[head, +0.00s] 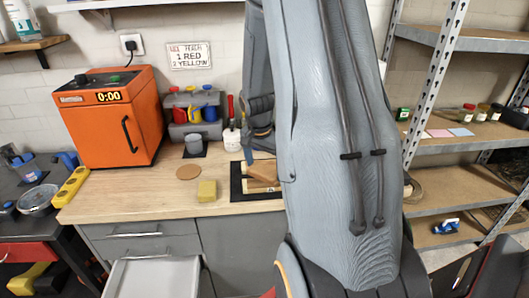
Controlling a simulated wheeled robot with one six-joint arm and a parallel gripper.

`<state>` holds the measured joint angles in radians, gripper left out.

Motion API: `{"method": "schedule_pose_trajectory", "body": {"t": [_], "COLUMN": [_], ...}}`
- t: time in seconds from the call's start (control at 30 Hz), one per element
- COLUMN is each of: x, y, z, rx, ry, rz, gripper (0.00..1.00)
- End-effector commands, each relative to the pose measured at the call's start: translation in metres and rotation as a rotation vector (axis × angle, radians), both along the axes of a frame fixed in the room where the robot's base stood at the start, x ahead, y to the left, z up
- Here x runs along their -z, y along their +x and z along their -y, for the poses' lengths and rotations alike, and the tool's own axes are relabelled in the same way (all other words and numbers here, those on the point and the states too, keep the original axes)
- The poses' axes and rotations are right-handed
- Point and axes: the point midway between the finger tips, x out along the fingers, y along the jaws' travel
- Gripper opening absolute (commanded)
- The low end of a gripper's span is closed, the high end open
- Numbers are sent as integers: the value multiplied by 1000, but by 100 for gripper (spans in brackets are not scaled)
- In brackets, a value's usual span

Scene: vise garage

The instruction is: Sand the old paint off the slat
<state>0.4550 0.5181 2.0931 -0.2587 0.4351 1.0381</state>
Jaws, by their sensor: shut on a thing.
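My gripper (251,154) points down over the right part of the workbench, partly hidden by my own arm. It is shut on a tan block (263,171), most of which shows just below the fingers. Under the block lies a pale wooden piece (259,186), perhaps the slat, inside a black frame or mat (236,189). I cannot tell whether block and wood touch. The paint on the slat cannot be made out. My arm hides the right side of this spot.
A yellow block (207,191) and a round cork-coloured disc (188,172) lie left of the frame. A drawer (153,277) is pulled out below. Shelves (460,135) stand right.

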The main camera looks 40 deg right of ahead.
Motion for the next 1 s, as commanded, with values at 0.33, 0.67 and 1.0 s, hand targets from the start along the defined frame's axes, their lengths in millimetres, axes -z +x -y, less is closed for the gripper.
{"method": "schedule_pose_trajectory", "body": {"t": [0.33,0.67,1.0], "x": [-32,-54,-53], "y": [0,0,1], "z": [-2,-4,-4], "rx": [-5,-7,-7], "ry": [1,2,2], "rz": [-2,-4,-4], "gripper": [64,64,64]}}
